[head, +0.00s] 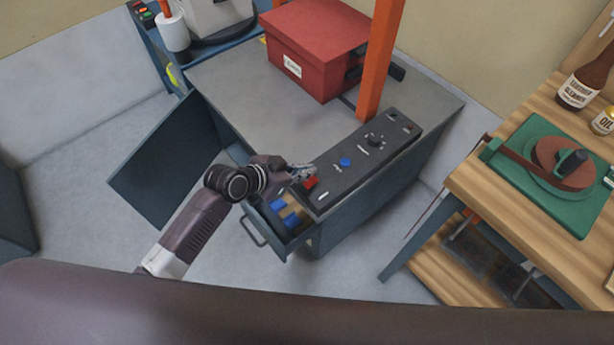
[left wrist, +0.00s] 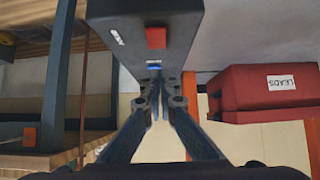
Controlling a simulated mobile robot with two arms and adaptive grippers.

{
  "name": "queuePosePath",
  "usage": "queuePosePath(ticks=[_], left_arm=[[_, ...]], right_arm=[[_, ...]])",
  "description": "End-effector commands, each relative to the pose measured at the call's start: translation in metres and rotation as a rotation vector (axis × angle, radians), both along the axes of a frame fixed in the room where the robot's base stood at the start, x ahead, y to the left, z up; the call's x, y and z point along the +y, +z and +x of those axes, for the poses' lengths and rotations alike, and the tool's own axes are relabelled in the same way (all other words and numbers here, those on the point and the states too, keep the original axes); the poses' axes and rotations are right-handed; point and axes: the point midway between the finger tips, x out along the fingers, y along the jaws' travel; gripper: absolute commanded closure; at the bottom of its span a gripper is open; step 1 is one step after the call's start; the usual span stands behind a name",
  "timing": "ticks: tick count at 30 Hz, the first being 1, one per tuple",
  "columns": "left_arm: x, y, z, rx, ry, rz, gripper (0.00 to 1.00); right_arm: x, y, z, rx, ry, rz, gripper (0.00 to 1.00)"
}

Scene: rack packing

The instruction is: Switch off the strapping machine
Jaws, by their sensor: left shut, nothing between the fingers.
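The strapping machine is a grey-topped cabinet (head: 240,75) with an orange post (head: 380,55). A dark control panel (head: 400,130) along its edge carries a red switch (head: 311,182), a blue button (head: 345,162) and a black knob (head: 373,140). My left gripper (head: 303,171) is shut and empty, with its tips close to the red switch in the head view. In the left wrist view the red switch (left wrist: 156,38) and blue button (left wrist: 154,67) lie beyond the shut fingertips (left wrist: 156,82). I cannot tell whether the tips touch the panel. My right gripper is not in view.
A red box (head: 315,45) stands on the cabinet top. An open drawer (head: 262,226) with blue and tan items lies under my left wrist, and a cabinet door (head: 165,165) hangs open. A wooden bench (head: 480,190) with a green tool stands at right.

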Motion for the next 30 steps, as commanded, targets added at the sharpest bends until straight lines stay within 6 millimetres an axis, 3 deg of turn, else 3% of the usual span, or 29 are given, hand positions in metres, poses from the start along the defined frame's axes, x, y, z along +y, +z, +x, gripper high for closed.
queuePosePath(ticks=[3, 9, 21, 25, 30], left_arm=[[0.000, -0.021, 0.000, 0.006, 0.002, 0.001, 1.00], [-0.001, -0.036, 0.001, 0.003, 0.001, 0.001, 1.00], [-0.001, -0.037, 0.001, 0.003, 0.001, 0.003, 1.00], [-0.003, -0.035, 0.003, 0.026, -0.001, 0.026, 1.00], [-0.002, -0.041, 0.002, 0.028, 0.000, 0.025, 1.00]], right_arm=[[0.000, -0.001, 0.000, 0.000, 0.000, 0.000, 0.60], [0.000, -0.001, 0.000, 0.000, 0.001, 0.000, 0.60], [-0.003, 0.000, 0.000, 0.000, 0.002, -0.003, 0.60], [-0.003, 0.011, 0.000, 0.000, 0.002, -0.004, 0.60], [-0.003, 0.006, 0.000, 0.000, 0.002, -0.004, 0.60]])
